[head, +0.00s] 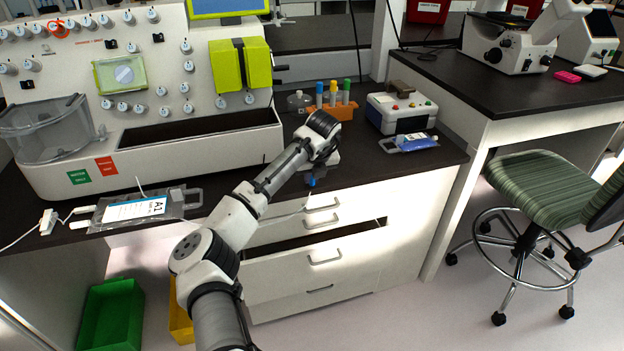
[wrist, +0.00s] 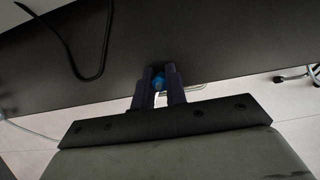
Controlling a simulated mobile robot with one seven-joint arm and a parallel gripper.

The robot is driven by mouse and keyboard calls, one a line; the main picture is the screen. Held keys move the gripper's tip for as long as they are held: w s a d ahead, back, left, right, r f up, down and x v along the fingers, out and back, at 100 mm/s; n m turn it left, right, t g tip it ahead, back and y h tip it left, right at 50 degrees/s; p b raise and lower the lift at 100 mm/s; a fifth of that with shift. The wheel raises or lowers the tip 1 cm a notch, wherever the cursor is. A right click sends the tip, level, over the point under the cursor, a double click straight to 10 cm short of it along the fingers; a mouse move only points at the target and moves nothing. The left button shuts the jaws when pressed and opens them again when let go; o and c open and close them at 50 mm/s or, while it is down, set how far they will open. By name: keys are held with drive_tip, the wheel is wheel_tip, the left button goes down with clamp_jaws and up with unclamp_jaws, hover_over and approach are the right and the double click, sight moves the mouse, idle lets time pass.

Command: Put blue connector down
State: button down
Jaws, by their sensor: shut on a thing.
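The blue connector (head: 312,182) shows as a small blue piece at the lower end of my gripper (head: 318,172) in the head view, near the front edge of the dark bench top (head: 362,166). In the wrist view it (wrist: 158,82) shows between the two dark fingers of my gripper (wrist: 159,78), which is shut on it. The fingers hide part of it. The dark bench surface (wrist: 200,40) lies beyond the fingertips. I cannot tell whether the connector touches the bench.
The cell processor (head: 240,130) stands behind left, with a labelled bag (head: 135,208) at its front. An orange tube rack (head: 345,111), a white box (head: 401,113) and a blue pouch (head: 417,143) stand right. A drawer (head: 320,259) is partly open below. A dark cable (wrist: 77,50) lies on the bench.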

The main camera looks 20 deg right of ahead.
drive_tip(key=shift+r, duration=0.1)
wheel_tip(320, 180, up, 20)
drive_tip(key=shift+b, duration=0.4)
